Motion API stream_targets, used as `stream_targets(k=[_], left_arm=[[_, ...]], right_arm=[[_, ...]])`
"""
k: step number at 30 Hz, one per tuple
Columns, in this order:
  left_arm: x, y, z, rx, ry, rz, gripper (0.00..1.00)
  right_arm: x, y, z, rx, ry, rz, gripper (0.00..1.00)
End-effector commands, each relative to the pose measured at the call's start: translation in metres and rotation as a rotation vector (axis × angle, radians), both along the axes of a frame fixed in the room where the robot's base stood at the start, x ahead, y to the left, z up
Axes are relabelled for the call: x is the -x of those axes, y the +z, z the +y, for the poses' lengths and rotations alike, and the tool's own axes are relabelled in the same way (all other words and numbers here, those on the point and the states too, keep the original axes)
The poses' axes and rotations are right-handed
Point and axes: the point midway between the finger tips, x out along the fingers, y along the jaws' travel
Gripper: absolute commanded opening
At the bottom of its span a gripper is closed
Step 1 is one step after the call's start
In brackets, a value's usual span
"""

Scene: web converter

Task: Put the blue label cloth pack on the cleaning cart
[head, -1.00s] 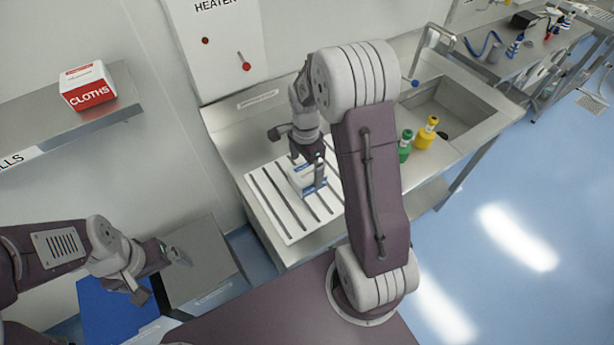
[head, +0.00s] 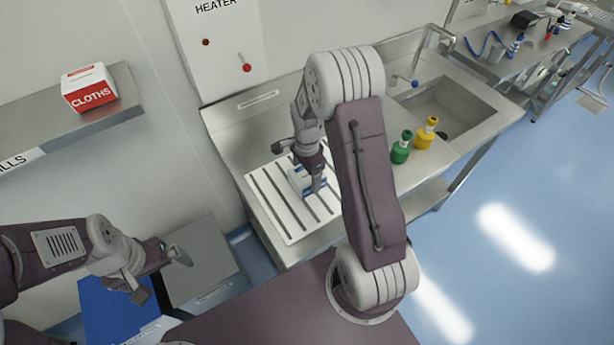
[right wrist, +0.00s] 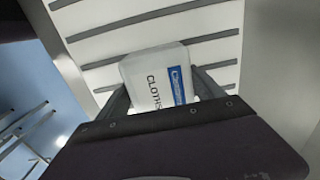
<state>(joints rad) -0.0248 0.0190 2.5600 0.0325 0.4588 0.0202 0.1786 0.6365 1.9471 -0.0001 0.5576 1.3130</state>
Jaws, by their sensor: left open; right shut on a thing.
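The blue label cloth pack (head: 297,181) is a white box with a blue label, at the slatted white draining board beside the sink. In the right wrist view the pack (right wrist: 157,80) shows the word CLOTHS and sits between the fingers. My right gripper (head: 316,183) is shut on it from above. I cannot tell whether the pack touches the board. My left gripper (head: 164,272) is open and empty at the lower left, above a grey box and a blue surface. I cannot make out a cleaning cart for certain.
A red CLOTHS pack (head: 90,90) stands on the wall shelf (head: 40,130). A green bottle (head: 401,150) and a yellow bottle (head: 426,134) stand near the sink (head: 450,105). The slatted board (head: 275,210) has free room around the pack.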

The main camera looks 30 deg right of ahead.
Motion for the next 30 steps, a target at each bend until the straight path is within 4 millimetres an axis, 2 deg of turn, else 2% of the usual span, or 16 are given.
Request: stream_targets(k=[5, 9, 21, 25, 30], left_arm=[[0.0, -0.002, 0.0, 0.0, 0.0, 0.0, 1.0], [0.0, -0.006, 0.0, 0.0, 0.0, 0.0, 1.0], [0.0, -0.017, 0.0, 0.0, 0.0, 0.0, 1.0], [0.0, -0.018, 0.0, 0.0, 0.0, 0.0, 1.0], [0.0, -0.018, 0.0, 0.0, 0.0, 0.0, 1.0]], right_arm=[[-0.001, 0.013, 0.0, 0.001, 0.0, -0.004, 0.14], [-0.002, 0.04, 0.0, 0.001, 0.0, -0.007, 0.14], [0.075, 0.091, -0.041, 0.001, -0.006, -0.003, 0.14], [0.09, 0.102, -0.049, 0.001, -0.003, -0.002, 0.14], [0.101, 0.109, -0.055, 0.0, -0.001, -0.001, 0.14]])
